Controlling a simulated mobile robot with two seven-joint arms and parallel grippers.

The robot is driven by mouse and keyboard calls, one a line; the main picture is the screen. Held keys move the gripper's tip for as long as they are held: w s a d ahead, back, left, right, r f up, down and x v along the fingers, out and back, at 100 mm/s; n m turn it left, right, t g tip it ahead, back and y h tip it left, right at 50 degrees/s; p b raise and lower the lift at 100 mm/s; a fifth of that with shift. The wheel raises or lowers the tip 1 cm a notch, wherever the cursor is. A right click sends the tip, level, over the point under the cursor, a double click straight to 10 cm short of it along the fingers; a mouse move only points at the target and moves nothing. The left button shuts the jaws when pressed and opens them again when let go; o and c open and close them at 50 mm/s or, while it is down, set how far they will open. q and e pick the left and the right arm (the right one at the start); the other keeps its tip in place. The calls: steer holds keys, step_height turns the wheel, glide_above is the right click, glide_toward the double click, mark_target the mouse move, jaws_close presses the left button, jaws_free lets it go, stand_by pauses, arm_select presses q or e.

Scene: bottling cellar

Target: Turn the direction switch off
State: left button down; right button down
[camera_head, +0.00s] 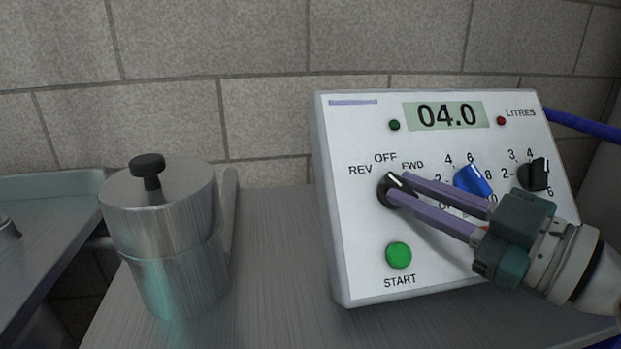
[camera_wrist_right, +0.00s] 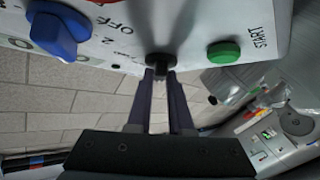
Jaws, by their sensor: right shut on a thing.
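The direction switch (camera_head: 384,192) is a black round knob with a white pointer line, at the left of a white control panel (camera_head: 345,240). Its labels read REV, OFF and FWD. The pointer slants up and left, below the OFF label; I cannot tell whether it sits exactly at OFF or a little towards REV. My right gripper (camera_head: 397,190) reaches in from the right and is shut on the knob, its purple fingers on either side. The right wrist view also shows the knob (camera_wrist_right: 159,60) at the fingertips. My left gripper is not in view.
The panel has a display (camera_head: 445,115) reading 04.0, a green START button (camera_head: 398,255), a blue knob (camera_head: 470,181) and a black knob (camera_head: 538,175). A lidded metal pot (camera_head: 170,250) stands left on the metal worktop (camera_head: 270,270). A blue hose (camera_head: 585,123) runs at right.

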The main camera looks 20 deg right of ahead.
steer(key=m+t+h+p, duration=0.1)
steer(key=m+h, duration=0.1)
steer(key=m, duration=0.1)
steer(key=shift+a+r+p, duration=0.1)
steer(key=shift+a+p, duration=0.05)
steer(key=shift+p, duration=0.25)
steer(key=shift+a+m+t+h+p, duration=0.15)
steer(key=shift+m+t+h+p, duration=0.3)
steer(key=shift+m+h, duration=0.7)
steer(key=m+h, duration=0.3)
steer(key=shift+a+f+t+p, duration=0.15)
steer(key=shift+f+t+p, duration=0.1)
steer(key=shift+p, duration=0.1)
steer(key=shift+a+m+h, duration=0.15)
steer(key=shift+m+h, duration=1.2)
steer(key=shift+m, duration=0.4)
steer(key=shift+p, duration=0.3)
steer(key=c, duration=0.8)
jaws_free()
